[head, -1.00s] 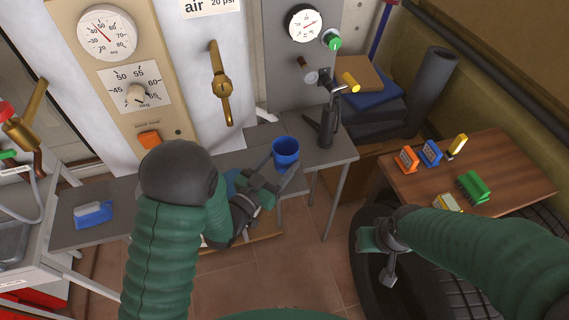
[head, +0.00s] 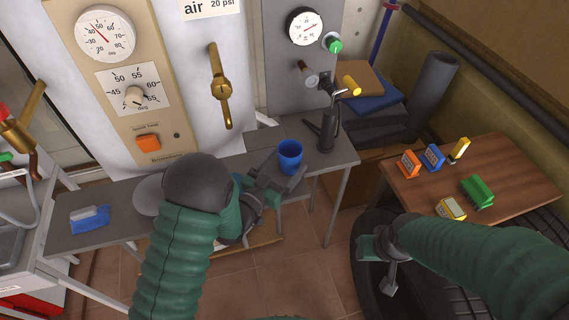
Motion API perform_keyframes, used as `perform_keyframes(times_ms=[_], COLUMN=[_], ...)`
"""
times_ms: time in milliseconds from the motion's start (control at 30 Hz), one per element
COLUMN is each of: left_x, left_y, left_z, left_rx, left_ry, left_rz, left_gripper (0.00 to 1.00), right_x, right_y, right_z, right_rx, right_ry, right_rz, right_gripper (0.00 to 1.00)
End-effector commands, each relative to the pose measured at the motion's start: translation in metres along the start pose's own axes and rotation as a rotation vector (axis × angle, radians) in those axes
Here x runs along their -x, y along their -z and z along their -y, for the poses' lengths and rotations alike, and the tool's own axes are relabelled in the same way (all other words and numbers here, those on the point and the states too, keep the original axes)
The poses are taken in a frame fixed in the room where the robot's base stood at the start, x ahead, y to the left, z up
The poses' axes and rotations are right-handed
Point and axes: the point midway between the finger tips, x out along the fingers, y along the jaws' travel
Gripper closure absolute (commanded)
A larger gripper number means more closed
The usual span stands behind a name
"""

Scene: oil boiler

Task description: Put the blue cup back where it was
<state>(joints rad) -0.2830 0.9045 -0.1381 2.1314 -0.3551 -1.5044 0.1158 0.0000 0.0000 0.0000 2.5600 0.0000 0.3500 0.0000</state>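The blue cup (head: 290,158) is upright, near the right part of the narrow grey bench (head: 335,157). My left gripper (head: 284,170) reaches it from the lower left, with one finger on each side of the cup's lower part. It appears shut on the cup, which has moved along with it. The cup's base is hidden by the fingers, so I cannot tell whether it touches the bench. My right gripper (head: 378,262) is at the lower right, above the dark tyre and away from the cup. Its finger opening is unclear.
A black stand with a handle (head: 327,130) is close to the cup's right. A blue-and-white brush (head: 89,219) lies at the bench's left end. A pale rounded object (head: 149,194) is partly behind my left arm. A wooden table (head: 520,180) at right holds several small coloured items.

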Motion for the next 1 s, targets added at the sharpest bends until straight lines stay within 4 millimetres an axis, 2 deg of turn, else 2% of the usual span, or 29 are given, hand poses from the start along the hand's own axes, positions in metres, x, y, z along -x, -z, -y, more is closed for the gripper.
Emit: perform_keyframes(times_ms=[267, 333, 467, 600, 733, 833, 1000], left_x=[0.000, 0.007, 0.034, 0.072, 0.101, 0.114, 0.121], left_y=[0.004, 0.002, 0.003, 0.002, 0.001, 0.001, 0.002], left_z=[0.000, 0.001, 0.001, 0.001, 0.001, 0.000, 0.000], left_rx=[0.000, 0.000, 0.002, 0.002, 0.001, 0.001, 0.001], left_ry=[0.000, 0.001, 0.003, 0.003, 0.003, 0.001, -0.001], left_rz=[-0.001, 0.001, 0.004, 0.004, 0.004, 0.002, 0.000], left_gripper=[0.17, 0.17, 0.17, 0.17, 0.17, 0.17, 0.17], right_x=[0.003, 0.003, 0.006, 0.008, 0.008, 0.009, 0.009], right_y=[0.001, 0.001, 0.001, 0.002, 0.002, 0.002, 0.002], right_z=[0.000, 0.000, 0.000, 0.000, 0.000, 0.000, 0.000], right_rx=[0.000, 0.000, 0.000, 0.000, 0.000, 0.000, 0.000], right_ry=[0.000, 0.000, 0.000, 0.000, 0.000, 0.000, 0.000], right_rz=[0.000, 0.000, 0.000, 0.000, 0.000, 0.000, 0.000], right_gripper=[0.64, 0.64, 0.64, 0.64, 0.64, 0.64, 0.64])
